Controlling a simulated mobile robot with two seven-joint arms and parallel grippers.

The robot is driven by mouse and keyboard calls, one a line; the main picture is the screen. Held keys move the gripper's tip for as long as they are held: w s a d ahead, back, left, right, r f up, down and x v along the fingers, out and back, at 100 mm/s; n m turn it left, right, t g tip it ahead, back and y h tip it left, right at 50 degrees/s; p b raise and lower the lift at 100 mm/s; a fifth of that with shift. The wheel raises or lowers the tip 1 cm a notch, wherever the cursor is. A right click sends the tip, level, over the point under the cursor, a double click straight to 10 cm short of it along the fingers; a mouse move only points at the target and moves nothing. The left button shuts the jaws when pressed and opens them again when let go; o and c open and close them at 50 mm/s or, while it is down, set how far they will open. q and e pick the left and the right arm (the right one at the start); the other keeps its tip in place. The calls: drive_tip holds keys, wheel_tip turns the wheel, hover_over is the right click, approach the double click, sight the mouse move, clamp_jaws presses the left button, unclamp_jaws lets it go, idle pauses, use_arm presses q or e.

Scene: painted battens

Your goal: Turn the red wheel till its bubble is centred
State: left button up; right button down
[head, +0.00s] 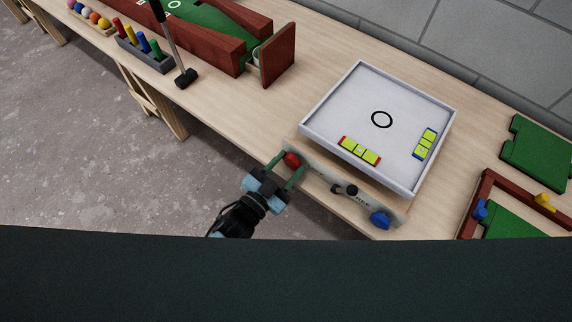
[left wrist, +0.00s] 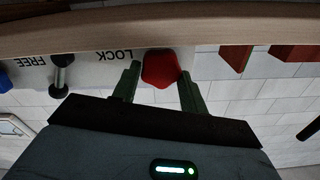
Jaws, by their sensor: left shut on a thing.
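The red wheel (head: 291,159) sits at the left end of a grey front panel (head: 320,176) on the bench edge. My left gripper (head: 286,170) has its two green fingers on either side of it, shut on it. The left wrist view shows the red wheel (left wrist: 160,69) between the fingertips. A red-ended yellow-green level (head: 360,151) lies along the near side of a white tilting tray (head: 331,111). A pale spot shows near its middle, but its exact bubble position is too small to tell. My right gripper is not in view.
A blue wheel (head: 380,219) and a black lever (head: 345,190) are on the same panel. The lever stands between FREE and LOCK in the left wrist view (left wrist: 62,75). A blue-ended level (head: 425,144) lies at the tray's right side. Green boards (head: 538,153) lie right.

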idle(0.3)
use_arm(q)
drive_tip(key=o, duration=1)
drive_tip(key=v, duration=0.7)
drive_tip(key=shift+s+a, duration=0.25)
drive_tip(key=shift+s, duration=0.05)
